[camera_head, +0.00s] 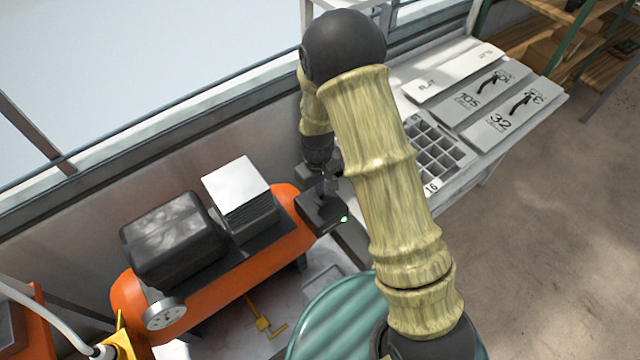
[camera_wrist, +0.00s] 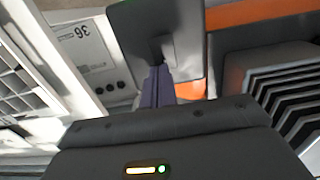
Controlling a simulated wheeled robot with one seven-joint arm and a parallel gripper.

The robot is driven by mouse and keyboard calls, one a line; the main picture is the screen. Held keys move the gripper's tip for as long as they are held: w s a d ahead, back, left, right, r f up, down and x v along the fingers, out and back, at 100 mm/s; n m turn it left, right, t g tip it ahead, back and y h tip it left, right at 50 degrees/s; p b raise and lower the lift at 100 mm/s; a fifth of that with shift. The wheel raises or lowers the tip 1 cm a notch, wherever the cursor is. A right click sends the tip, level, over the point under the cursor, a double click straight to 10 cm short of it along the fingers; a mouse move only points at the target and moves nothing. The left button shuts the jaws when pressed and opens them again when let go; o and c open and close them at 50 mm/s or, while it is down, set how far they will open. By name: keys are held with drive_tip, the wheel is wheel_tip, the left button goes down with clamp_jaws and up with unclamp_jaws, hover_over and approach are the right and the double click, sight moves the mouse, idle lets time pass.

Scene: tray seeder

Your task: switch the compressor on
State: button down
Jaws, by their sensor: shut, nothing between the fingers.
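The compressor has an orange tank (camera_head: 205,290), a black motor cover (camera_head: 172,238) and a finned block (camera_head: 238,195). The finned block (camera_wrist: 285,88) is at the right.
A pressure gauge (camera_head: 165,313) is at the tank's left end. A bench (camera_head: 545,105) with labelled plates and a cell tray (camera_head: 440,150) stands to the right. A green ribbed drum (camera_head: 335,320) is in front. The wall and window frame run close behind.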

drive_tip(key=shift+s+r, duration=0.1)
drive_tip(key=shift+s, duration=0.05)
drive_tip(key=shift+s+d+r, duration=0.3)
drive_tip(key=shift+s+d, duration=0.05)
drive_tip(key=shift+s, duration=0.15)
drive_tip(key=shift+r+p, duration=0.1)
drive_tip(key=shift+p, duration=0.25)
drive_tip(key=r+p, duration=0.3)
drive_tip(key=r, duration=0.1)
drive_tip(key=shift+w+a+r, duration=0.1)
drive_tip(key=shift+w+a, duration=0.15)
drive_tip(key=shift+w, duration=0.1)
drive_tip(key=shift+w+a+r+b, duration=0.1)
drive_tip(key=shift+w+r+b, duration=0.1)
drive_tip(key=shift+r+b, duration=0.1)
wheel_tip(320, 180, up, 9)
drive_tip(key=w+a+b, duration=0.1)
drive_tip(key=shift+f+b, duration=0.2)
drive_tip(key=shift+b, duration=0.2)
drive_tip(key=shift+w+d, duration=0.1)
drive_tip(key=shift+w, duration=0.05)
